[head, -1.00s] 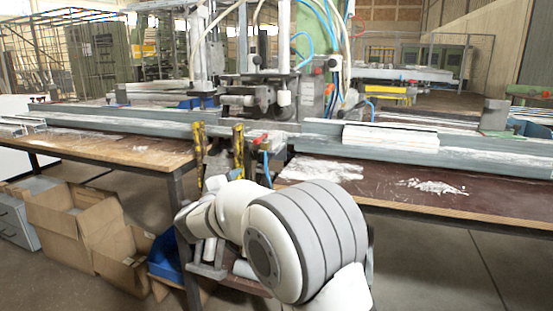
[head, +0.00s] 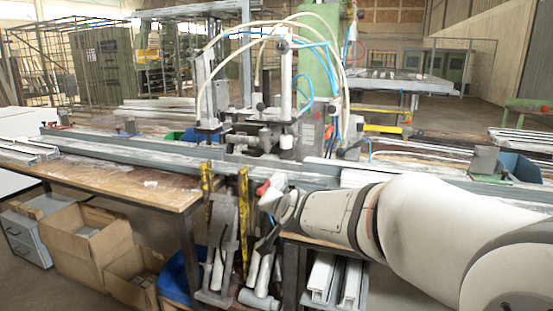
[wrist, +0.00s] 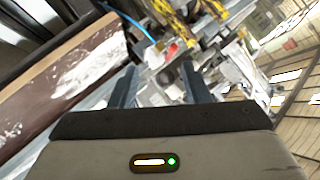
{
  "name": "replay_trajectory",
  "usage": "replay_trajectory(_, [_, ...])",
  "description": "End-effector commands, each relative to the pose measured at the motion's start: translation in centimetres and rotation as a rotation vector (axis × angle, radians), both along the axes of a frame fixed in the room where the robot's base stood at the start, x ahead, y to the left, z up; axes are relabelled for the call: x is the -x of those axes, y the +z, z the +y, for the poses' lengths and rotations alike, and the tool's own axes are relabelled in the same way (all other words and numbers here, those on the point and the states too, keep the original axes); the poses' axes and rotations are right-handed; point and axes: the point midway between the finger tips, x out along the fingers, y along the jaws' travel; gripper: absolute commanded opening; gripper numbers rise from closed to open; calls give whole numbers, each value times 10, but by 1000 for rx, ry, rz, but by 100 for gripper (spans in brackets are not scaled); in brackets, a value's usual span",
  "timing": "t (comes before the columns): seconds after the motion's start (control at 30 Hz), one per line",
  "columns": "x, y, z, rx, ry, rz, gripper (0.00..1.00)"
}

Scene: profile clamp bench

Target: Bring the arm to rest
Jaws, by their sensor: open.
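My arm (head: 400,215) reaches in from the right edge of the head view, its outer end pointing left in front of the bench. My gripper (wrist: 159,72) shows in the wrist view with its two dark fingers apart. I see nothing held between them. In the head view the gripper itself is small and hard to make out against the clutter below the clamp machine (head: 260,135). The wrist view is tilted and looks toward the machine's fittings, with the dusty brown bench top (wrist: 60,75) on the left.
A long grey profile rail (head: 120,150) runs along the wooden bench (head: 130,188). Yellow-black posts (head: 242,215) stand in front of the machine. White profiles (head: 322,275) sit low under the arm. Cardboard boxes (head: 85,240) are on the floor at left.

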Motion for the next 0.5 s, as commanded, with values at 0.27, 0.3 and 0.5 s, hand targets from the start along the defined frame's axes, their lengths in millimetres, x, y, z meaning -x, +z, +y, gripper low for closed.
replay_trajectory(0.27, [154, 32, -88, 345, 232, 397, 43])
replay_trajectory(0.3, [176, 32, -100, 388, 254, 456, 43])
replay_trajectory(0.5, [259, 31, -143, 524, 320, 685, 43])
